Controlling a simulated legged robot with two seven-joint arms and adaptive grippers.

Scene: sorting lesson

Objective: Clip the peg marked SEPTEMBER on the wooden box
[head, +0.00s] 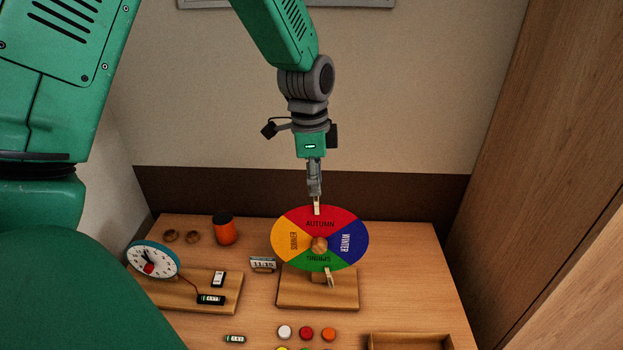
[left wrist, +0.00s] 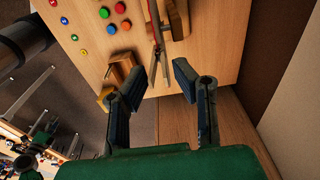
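A season wheel (head: 345,222) with coloured quarters stands upright on a wooden base (head: 318,298). A pale peg (head: 317,207) is at its top rim by AUTUMN; another peg (head: 329,277) is at its bottom rim by SPRING. Any writing on the pegs is too small to read. My left gripper (head: 316,192) is right above the top peg. In the left wrist view its two fingers (left wrist: 162,80) stand apart, with the wheel's edge (left wrist: 156,38) just beyond them. An open wooden box (head: 410,341) shows partly at the bottom right. My right gripper is not seen.
A toy clock (head: 152,259), a board (head: 178,305) and an orange cup (head: 225,231) stand at the left. A small 11:15 display (head: 263,264) is beside the wheel. Coloured discs (head: 306,333) lie in front. The table right of the wheel is clear.

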